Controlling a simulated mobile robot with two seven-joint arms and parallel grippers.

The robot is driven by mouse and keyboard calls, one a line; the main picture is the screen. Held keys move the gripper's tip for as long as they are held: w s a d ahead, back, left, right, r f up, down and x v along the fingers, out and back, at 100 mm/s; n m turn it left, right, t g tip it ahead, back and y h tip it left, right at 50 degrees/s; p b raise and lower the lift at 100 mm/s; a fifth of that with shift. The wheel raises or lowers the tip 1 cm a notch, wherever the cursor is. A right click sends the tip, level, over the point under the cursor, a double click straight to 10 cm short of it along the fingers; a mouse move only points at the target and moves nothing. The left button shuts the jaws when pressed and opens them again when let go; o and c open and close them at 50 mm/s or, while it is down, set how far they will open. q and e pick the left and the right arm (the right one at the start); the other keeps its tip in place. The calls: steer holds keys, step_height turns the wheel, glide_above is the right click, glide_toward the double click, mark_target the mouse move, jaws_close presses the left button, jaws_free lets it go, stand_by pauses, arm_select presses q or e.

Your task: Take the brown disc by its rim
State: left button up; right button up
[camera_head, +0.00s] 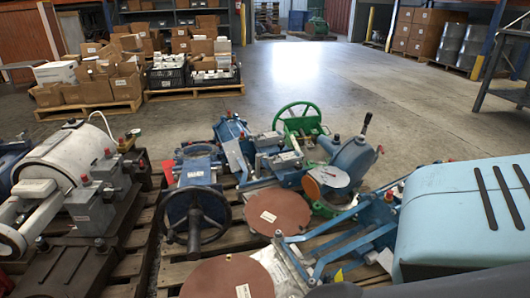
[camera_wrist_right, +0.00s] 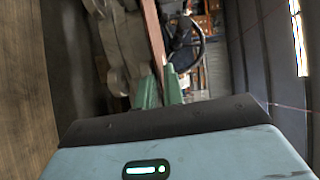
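Two flat brown discs with white labels lie in the head view, one in the middle (camera_head: 278,212) and one at the bottom edge (camera_head: 228,278), which cuts it off. A smaller red-brown round face (camera_head: 312,188) shows beside a blue valve body. In the right wrist view, the two green fingers of my right gripper (camera_wrist_right: 161,84) stand close together with a narrow gap. A brown-red strip (camera_wrist_right: 153,30) runs toward the gap. Neither gripper can be made out in the head view.
A black handwheel (camera_head: 195,218) stands left of the discs and a green handwheel (camera_head: 297,122) behind them. Blue frame bars (camera_head: 325,245) lie to the right. A pale blue housing, possibly mine, blocks the right side. Open floor (camera_head: 320,80) lies beyond.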

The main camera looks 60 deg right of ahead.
jaws_close()
steer(key=shift+r, duration=0.15)
steer(key=shift+r+p, duration=0.9)
steer(key=shift+p, duration=0.15)
steer(key=shift+s, duration=0.1)
steer(key=s+a, duration=0.5)
steer(key=s, duration=0.3)
steer(key=shift+s, duration=0.2)
stand_by(0.7)
steer(key=shift+a+p, duration=0.1)
steer(key=shift+p, duration=0.2)
